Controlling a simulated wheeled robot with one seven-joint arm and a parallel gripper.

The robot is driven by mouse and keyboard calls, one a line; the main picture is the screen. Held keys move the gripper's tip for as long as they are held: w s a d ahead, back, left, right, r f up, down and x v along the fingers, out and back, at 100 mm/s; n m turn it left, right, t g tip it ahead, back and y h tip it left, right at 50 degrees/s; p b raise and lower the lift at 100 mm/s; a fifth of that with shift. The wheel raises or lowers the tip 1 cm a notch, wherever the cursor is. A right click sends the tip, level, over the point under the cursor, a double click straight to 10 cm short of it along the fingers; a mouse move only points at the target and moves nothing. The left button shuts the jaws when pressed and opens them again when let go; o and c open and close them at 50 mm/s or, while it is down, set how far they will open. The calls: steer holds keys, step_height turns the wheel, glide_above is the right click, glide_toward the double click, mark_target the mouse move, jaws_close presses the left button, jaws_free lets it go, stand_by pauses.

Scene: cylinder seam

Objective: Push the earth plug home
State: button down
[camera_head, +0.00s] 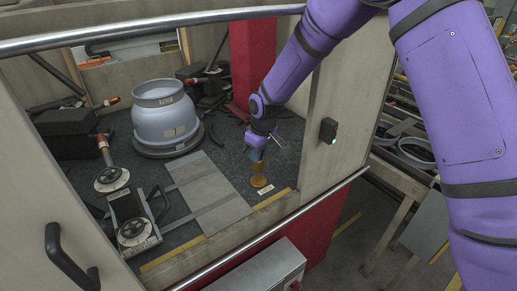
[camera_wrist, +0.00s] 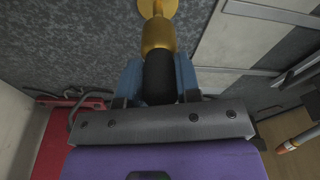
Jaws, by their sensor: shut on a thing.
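The earth plug has a brass front (camera_wrist: 157,35) and a black grip (camera_wrist: 160,75). My gripper (camera_wrist: 158,68) has its blue fingers shut on either side of the black grip. In the head view my gripper (camera_head: 256,153) points down at the floor, with the brass part of the plug (camera_head: 257,168) showing below it. A round brass socket (camera_head: 260,182) sits on the floor right under the plug, and its brass flange (camera_wrist: 158,6) is at the top edge in the wrist view. The plug lines up with the socket. I cannot tell how deep it sits.
A small label (camera_head: 265,190) lies beside the socket. Grey plates (camera_head: 210,190) are to the left. A blue-grey cylinder (camera_head: 165,115) stands behind. A wooden panel (camera_head: 340,100) rises at the right, and a metal rail (camera_head: 270,230) runs along the front.

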mark_target(259, 165)
steer(key=shift+f, duration=2.45)
steer(key=shift+f, duration=0.3)
steer(key=c, duration=0.7)
jaws_free()
steer(key=shift+c, duration=0.2)
steer(key=r, duration=0.7)
steer(key=s+d+r, duration=0.1)
steer(key=r, duration=0.2)
steer(key=shift+d+r, duration=0.1)
steer(key=shift+r, duration=0.25)
